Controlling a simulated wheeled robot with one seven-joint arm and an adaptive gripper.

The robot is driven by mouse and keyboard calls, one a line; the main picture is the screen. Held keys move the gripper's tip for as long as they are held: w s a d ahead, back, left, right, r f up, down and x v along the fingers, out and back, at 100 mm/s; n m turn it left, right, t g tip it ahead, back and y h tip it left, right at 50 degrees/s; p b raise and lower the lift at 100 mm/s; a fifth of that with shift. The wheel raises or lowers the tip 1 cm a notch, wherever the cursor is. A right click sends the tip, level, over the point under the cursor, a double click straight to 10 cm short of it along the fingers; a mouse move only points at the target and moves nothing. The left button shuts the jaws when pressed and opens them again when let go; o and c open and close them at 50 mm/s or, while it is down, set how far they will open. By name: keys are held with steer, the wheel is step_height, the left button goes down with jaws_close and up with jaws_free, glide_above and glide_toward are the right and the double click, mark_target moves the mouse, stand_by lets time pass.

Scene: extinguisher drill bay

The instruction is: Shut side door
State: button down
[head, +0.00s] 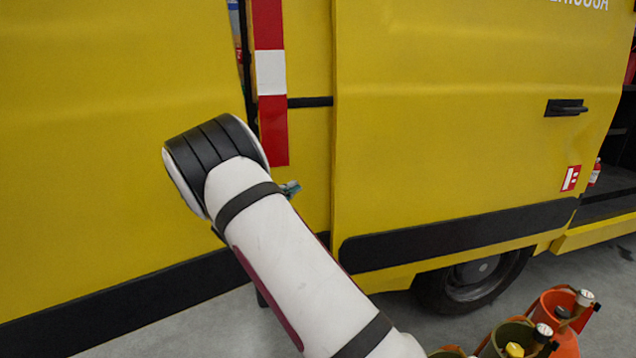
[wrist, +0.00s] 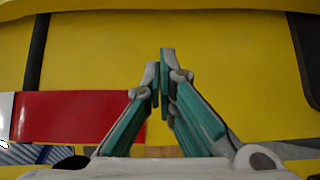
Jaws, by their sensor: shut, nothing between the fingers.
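The side door (head: 450,130) is a yellow sliding panel with a black handle (head: 566,107) near its right edge. It stands out from the van's side, and a dark open doorway (head: 620,150) shows to its right. My gripper is mostly hidden behind my arm in the head view; a small teal part (head: 290,188) shows just left of the door's left edge. In the wrist view my gripper (wrist: 160,58) has its teal fingers together and empty, pointing at yellow bodywork (wrist: 235,60). I cannot tell whether the tips touch it.
A red-and-white strip (head: 270,75) runs beside the gripper; it also shows in the wrist view (wrist: 75,117). Another yellow panel (head: 110,130) stands at left, with a narrow gap before the strip. Orange (head: 565,320) and olive (head: 515,340) buckets stand on the floor at lower right.

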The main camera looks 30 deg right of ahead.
steer(key=x, duration=1)
steer(key=shift+s+d+f+b, duration=0.1)
steer(key=shift+d+f+b, duration=0.05)
steer(key=shift+d+b, duration=0.15)
steer(key=shift+s+d, duration=0.25)
steer(key=shift+d, duration=0.3)
steer(key=shift+s+d, duration=0.2)
steer(key=shift+d, duration=0.35)
steer(key=shift+s+d, duration=0.15)
steer(key=shift+d, duration=0.5)
